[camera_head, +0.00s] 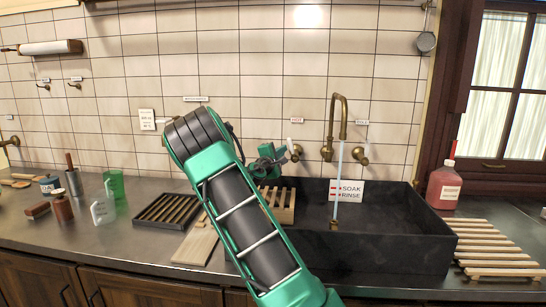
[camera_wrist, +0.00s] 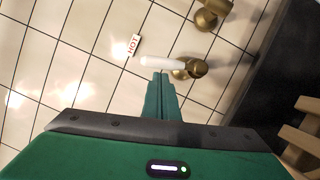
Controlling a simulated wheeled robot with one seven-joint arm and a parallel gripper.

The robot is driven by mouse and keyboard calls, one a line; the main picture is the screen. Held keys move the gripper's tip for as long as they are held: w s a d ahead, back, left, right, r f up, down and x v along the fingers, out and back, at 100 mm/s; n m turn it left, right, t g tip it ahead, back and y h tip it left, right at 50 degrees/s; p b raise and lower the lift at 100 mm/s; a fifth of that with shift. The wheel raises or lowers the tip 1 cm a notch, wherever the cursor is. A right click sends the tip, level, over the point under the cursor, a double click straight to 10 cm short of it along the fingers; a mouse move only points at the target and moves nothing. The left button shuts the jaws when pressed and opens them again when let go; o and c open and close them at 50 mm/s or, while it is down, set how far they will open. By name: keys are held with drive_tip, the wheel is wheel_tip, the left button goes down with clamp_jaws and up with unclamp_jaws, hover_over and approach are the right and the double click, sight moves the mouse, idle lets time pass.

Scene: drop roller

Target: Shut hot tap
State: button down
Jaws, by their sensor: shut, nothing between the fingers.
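The hot tap (camera_head: 296,152) is a brass valve with a white lever on the tiled wall, left of the spout. In the wrist view, the hot tap's brass body (camera_wrist: 192,69) has its white lever (camera_wrist: 158,62) pointing left, toward a red-lettered HOT label (camera_wrist: 133,45). My gripper (camera_wrist: 161,76) is shut and empty, its fingertips just beside the lever; I cannot tell whether they touch it. In the head view my gripper (camera_head: 282,160) is at the hot tap's left. A brass gooseneck spout (camera_head: 341,104) pours a stream of water (camera_head: 338,180) into the dark sink (camera_head: 390,235).
A second brass tap (camera_head: 361,155) is right of the spout. A SOAK/RINSE sign (camera_head: 346,190) stands at the sink. A wooden rack (camera_head: 285,207) lies in the sink's left part. A red bottle (camera_head: 445,185) and slatted rack (camera_head: 495,248) are right; a dark tray (camera_head: 166,210) is left.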

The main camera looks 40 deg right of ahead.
drive_tip(key=shift+s+d, duration=0.1)
drive_tip(key=shift+d, duration=0.15)
drive_tip(key=shift+s+r, duration=0.1)
drive_tip(key=shift+r, duration=0.05)
drive_tip(key=m, duration=0.1)
drive_tip(key=s+d+m, duration=0.1)
drive_tip(key=r+m+y, duration=0.1)
drive_tip(key=shift+s+d+m, duration=0.15)
drive_tip(key=shift+s+m, duration=0.1)
drive_tip(key=shift+m, duration=0.15)
